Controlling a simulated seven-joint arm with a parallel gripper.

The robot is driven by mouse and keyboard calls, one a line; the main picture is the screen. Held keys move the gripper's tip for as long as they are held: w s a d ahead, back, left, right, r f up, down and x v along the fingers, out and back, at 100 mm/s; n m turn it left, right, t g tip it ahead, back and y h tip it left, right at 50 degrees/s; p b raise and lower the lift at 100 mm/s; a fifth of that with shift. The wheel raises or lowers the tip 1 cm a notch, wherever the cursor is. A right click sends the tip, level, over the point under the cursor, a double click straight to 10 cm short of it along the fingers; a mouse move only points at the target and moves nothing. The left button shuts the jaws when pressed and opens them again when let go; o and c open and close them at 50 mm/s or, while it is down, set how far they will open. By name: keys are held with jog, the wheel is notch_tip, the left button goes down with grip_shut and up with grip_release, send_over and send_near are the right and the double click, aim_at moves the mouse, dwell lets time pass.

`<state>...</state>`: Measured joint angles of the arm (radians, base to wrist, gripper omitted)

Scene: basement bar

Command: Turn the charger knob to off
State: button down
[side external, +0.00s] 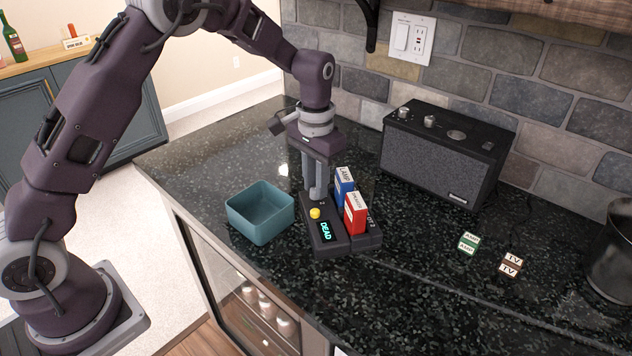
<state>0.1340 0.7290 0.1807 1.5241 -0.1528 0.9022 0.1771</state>
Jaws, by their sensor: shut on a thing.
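The charger (326,246) is a dark box on the black speckled counter. Its lit display (325,231) reads "DEAD", and a yellow button (315,213) sits just behind the display. A blue block labelled "LAMP" (344,184) and a red labelled block (355,213) stand upright in its right part. My gripper (316,192) points straight down at the back left of the charger, with its fingers closed together at the charger's top. The knob is hidden by the fingers, which appear shut on it; its setting cannot be read.
A teal open bin (260,212) stands left of the charger. A black speaker (446,151) stands behind right by the stone wall. Small green (468,243) and brown (511,264) labelled blocks lie to the right. A dark bucket (610,255) is at the right edge. Counter between is clear.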

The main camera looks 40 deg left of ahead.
aim_at(314, 188)
jog(key=n, duration=0.6)
jog(key=shift+n, duration=0.3)
jog(key=n, duration=0.5)
jog(key=shift+a, duration=0.1)
jog(key=shift+n, duration=0.3)
jog(key=c, duration=1.3)
grip_release()
jog(key=shift+o, duration=0.2)
notch_tip(314, 188, up, 7)
jog(key=shift+r, duration=0.1)
jog(key=shift+s, duration=0.1)
